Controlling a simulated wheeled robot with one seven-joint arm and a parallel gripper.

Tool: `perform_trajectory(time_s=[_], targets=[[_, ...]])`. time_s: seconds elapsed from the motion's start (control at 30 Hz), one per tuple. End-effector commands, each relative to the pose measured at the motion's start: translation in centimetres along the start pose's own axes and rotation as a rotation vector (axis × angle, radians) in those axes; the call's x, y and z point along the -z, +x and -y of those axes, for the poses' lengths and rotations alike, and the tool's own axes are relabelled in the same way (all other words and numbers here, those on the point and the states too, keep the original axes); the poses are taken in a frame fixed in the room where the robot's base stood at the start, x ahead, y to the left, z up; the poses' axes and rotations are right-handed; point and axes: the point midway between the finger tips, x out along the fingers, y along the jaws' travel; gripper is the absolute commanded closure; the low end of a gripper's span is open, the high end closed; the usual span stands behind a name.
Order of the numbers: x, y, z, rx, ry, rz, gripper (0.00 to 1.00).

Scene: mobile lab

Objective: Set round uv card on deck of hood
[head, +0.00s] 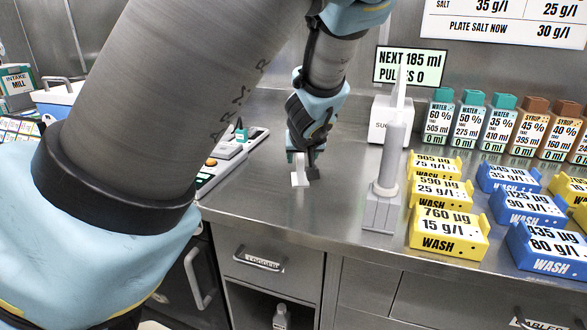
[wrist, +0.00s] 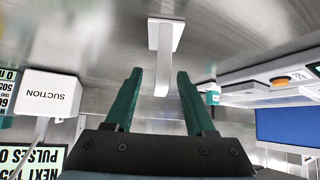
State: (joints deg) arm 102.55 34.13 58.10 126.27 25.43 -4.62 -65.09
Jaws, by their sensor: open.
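I cannot make out a round UV card or a hood deck in either view. My gripper (head: 303,172) points down over the steel counter (head: 340,205). In the wrist view my gripper (wrist: 158,80) shows two teal fingers spread apart. A small white piece (wrist: 166,35) with a flat base and a narrow upright post lies ahead of the fingers, its post reaching into the gap between them. It also shows in the head view (head: 299,180), partly hidden by my gripper. I cannot tell whether either finger touches it.
A grey stand with a tall white tip (head: 386,190) is right of my gripper. Behind it is the white suction box (head: 390,122). Yellow wash boxes (head: 448,230), blue wash boxes (head: 545,250) and capped bottles (head: 468,120) fill the right. A device with an orange button (head: 211,162) is left.

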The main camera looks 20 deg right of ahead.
Motion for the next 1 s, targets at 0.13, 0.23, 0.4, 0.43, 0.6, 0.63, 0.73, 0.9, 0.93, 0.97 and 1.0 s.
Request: perform_trajectory(time_s=[0.13,0.23,0.4,0.43,0.6,0.63,0.73,0.9,0.93,0.97,1.0], targets=[[0.1,0.8,0.1,0.002,0.001,0.000,0.45],[0.3,2.1,0.3,0.004,0.002,0.001,0.45],[0.5,4.5,0.4,0.003,0.002,-0.001,0.45],[0.5,4.8,0.4,0.002,0.001,-0.001,0.45],[0.4,5.4,0.3,0.000,0.000,0.000,0.45],[0.4,5.4,0.3,0.000,0.000,0.000,0.45],[0.4,5.4,0.3,-0.001,0.000,0.000,0.45],[0.4,5.4,0.3,0.000,0.000,0.000,0.61],[0.4,5.4,0.3,0.000,0.000,0.000,0.64],[0.4,5.4,0.3,0.000,0.000,0.000,0.68],[0.4,5.4,0.3,0.000,0.000,0.000,0.72]])
